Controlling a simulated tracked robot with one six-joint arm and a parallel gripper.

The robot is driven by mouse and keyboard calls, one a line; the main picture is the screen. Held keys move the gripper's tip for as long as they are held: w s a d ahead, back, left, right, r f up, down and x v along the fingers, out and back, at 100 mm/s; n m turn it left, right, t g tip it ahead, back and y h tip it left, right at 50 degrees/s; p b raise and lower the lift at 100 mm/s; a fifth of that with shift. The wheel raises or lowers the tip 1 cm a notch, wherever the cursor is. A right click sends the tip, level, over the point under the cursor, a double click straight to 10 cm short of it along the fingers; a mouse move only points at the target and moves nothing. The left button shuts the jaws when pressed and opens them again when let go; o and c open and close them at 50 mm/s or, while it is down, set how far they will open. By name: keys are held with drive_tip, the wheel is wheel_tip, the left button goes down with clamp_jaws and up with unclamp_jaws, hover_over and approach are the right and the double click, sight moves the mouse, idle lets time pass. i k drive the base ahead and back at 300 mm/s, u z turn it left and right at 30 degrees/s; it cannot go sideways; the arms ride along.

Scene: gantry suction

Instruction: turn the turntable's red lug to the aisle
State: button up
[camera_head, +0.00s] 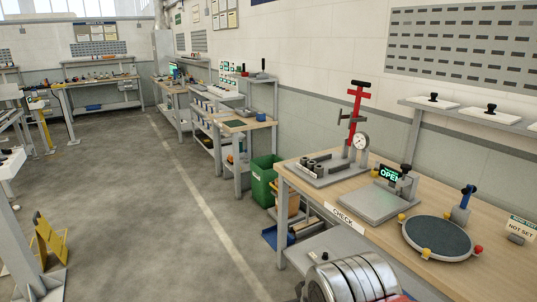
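The turntable (437,236) is a dark round disc with a light rim, lying flat on the bench marked CHECK. Its red lug (478,249) sticks out at the right of the rim, on the side away from the aisle floor (160,200). A yellow lug (426,254) is at the near edge and another yellow lug (402,217) at the left edge. A blue upright part (462,208) with a dark top stands at the disc's far right edge. My gripper cannot be made out in this view.
A silver banded cylinder (355,280) fills the bottom middle, probably my arm. Left of the turntable are a grey plate fixture (372,202) with an OPEN display and a red gauge stand (354,115). A small sign (519,228) reads NOT SET. A green bin (263,182) stands beyond the bench.

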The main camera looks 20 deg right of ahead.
sight(437, 237)
drive_tip(key=z, duration=0.4)
drive_tip(key=i, duration=0.5)
drive_tip(key=z, duration=0.65)
drive_tip(key=i, duration=0.5)
drive_tip(key=z, duration=0.3)
